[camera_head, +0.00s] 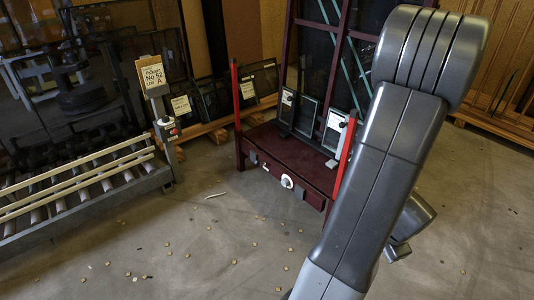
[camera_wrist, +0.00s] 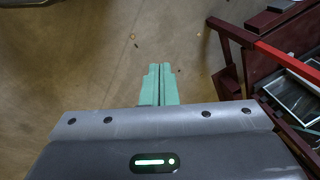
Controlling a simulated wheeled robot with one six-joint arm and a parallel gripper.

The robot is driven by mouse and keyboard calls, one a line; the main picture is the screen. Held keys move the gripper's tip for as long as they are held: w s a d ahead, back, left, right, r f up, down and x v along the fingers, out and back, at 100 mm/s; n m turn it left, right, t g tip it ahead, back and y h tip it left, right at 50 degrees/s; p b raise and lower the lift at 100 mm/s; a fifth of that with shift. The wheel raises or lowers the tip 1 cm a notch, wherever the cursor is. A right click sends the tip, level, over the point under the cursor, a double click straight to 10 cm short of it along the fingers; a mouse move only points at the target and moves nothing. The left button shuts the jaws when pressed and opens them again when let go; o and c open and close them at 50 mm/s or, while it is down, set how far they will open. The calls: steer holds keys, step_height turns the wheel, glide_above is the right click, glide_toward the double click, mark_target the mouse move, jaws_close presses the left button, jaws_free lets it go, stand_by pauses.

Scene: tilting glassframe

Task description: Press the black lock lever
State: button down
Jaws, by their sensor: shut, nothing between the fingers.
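A dark red tilting glass frame (camera_head: 310,155) stands on the floor in the middle of the head view, with upright red posts. A round white knob (camera_head: 287,181) sits on its front face, with a small black part (camera_head: 299,192) beside it that may be the lock lever; it is too small to be sure. In the wrist view the frame's red bar (camera_wrist: 285,60) shows at the right. My gripper (camera_wrist: 157,68), with green fingers, is shut and empty over bare floor, left of the frame. My arm hides the frame's right side in the head view.
A roller conveyor (camera_head: 75,185) with wooden slats is at the left, beside a post with a sign (camera_head: 151,72). Glass panes (camera_head: 214,98) lean behind it. Small scraps (camera_head: 168,253) litter the floor. The floor in front of the frame is otherwise clear.

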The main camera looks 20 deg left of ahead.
steer(key=s+d+f+m+g+b, duration=0.1)
steer(key=d+f+m+b, duration=0.1)
steer(key=d+f, duration=1)
steer(key=shift+s+f+m, duration=0.15)
steer(key=shift+f+m, duration=0.55)
